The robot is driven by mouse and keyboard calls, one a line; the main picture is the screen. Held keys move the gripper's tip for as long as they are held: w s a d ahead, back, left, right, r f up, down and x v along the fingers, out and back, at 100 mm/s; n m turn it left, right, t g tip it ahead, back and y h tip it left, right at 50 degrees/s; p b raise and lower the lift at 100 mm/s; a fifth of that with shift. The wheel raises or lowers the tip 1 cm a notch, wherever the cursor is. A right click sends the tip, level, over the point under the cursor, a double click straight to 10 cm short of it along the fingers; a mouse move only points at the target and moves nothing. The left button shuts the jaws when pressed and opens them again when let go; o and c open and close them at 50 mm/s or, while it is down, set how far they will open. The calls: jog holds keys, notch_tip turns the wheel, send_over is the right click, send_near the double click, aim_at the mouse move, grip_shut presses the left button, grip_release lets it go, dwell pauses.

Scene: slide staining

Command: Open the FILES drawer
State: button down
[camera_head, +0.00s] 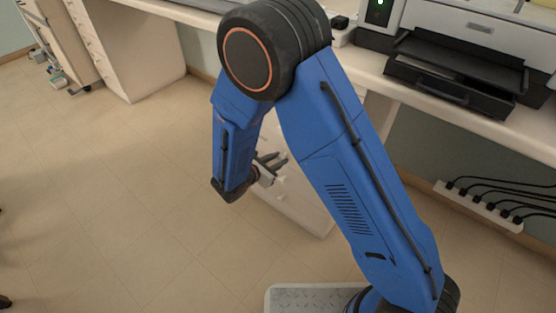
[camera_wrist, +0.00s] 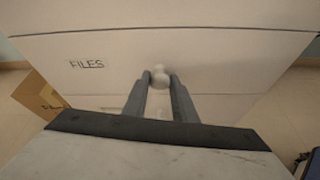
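The FILES drawer front (camera_wrist: 110,78) is white and carries a FILES label (camera_wrist: 86,64) to the left of its round white knob (camera_wrist: 160,78). The drawer looks flush with the cabinet. My gripper (camera_wrist: 160,76) has one dark finger on each side of the knob, close against it, and looks shut on it. In the head view, my gripper (camera_head: 272,162) is at the white drawer cabinet (camera_head: 300,203), mostly behind my blue arm, so the drawer front is largely hidden there.
A brown box (camera_wrist: 40,98) stands on the floor left of the cabinet. A desk (camera_head: 365,70) with a printer (camera_head: 470,50) is above the cabinet. A power strip (camera_head: 478,207) with several plugs is on the right. Open floor (camera_head: 130,200) lies to the left.

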jog(key=s+a, duration=1)
jog(key=s, duration=0.3)
jog(key=s+a, duration=1)
jog(key=s, duration=0.3)
jog(key=shift+s+a, duration=0.3)
jog(key=c, duration=1.5)
grip_release()
jog(key=shift+o, duration=0.2)
jog(key=shift+s+a, duration=0.1)
jog(key=v, duration=1.7)
jog(key=shift+s, duration=0.15)
